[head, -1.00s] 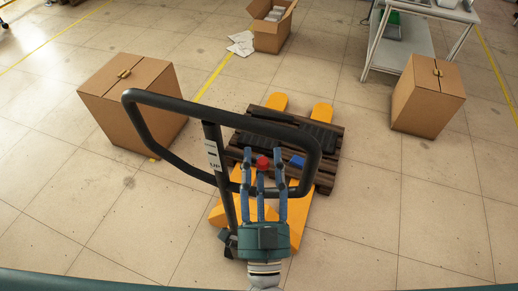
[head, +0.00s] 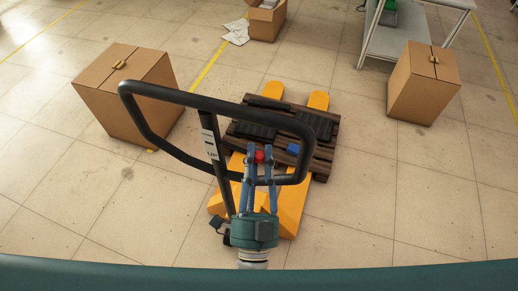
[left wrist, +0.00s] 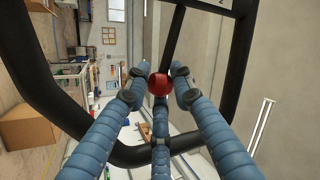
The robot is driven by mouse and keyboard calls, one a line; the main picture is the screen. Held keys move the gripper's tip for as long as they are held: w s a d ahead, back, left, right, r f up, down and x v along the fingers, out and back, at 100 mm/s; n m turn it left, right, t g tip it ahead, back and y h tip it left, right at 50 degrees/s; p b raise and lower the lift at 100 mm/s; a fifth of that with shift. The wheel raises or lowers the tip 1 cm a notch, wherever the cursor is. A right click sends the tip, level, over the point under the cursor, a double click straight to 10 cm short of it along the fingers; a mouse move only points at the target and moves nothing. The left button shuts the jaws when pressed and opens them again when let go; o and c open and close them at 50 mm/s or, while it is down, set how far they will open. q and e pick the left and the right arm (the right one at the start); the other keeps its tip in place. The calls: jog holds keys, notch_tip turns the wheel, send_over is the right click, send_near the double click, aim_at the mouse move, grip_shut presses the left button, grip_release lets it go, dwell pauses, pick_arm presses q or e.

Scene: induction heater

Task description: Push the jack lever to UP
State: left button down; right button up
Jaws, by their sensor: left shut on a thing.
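The pallet jack has a dark looped handle (head: 165,96) on an upright shaft (head: 224,178) with a white label (head: 209,145). A round red knob (head: 259,157) shows inside the loop; I take it to be the end of the jack lever. My left gripper (head: 260,150) comes from the bottom with its blue fingers pointing into the loop. In the left wrist view the gripper (left wrist: 158,77) has its fingertips closed around the red knob (left wrist: 158,85). Lettering on the label is too small to read. My right gripper is out of view.
The yellow forks (head: 319,101) pass under a dark wooden pallet (head: 324,158) with black parts and a blue item (head: 293,149). Cardboard boxes stand at left (head: 128,88) and right (head: 424,85). An open box (head: 266,24) and a table (head: 400,42) are behind.

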pick_arm(q)
jog(key=shift+w+a+f+m+h, duration=0.15)
jog(key=shift+f+m+h, duration=0.35)
jog(key=shift+m, duration=0.35)
jog(key=shift+s+a+f+m+h, duration=0.15)
jog(key=shift+f+m+h, duration=0.3)
jog(key=shift+m, duration=0.4)
jog(key=shift+w+r, duration=0.1)
jog(key=shift+r, duration=0.05)
jog(key=c, duration=1.5)
grip_release()
jog(key=shift+w, duration=0.1)
jog(key=shift+s, duration=0.2)
jog(key=v, duration=1.1)
jog(key=shift+s+a+f, duration=0.1)
jog(key=shift+s+f, duration=0.1)
jog(key=shift+f, duration=0.25)
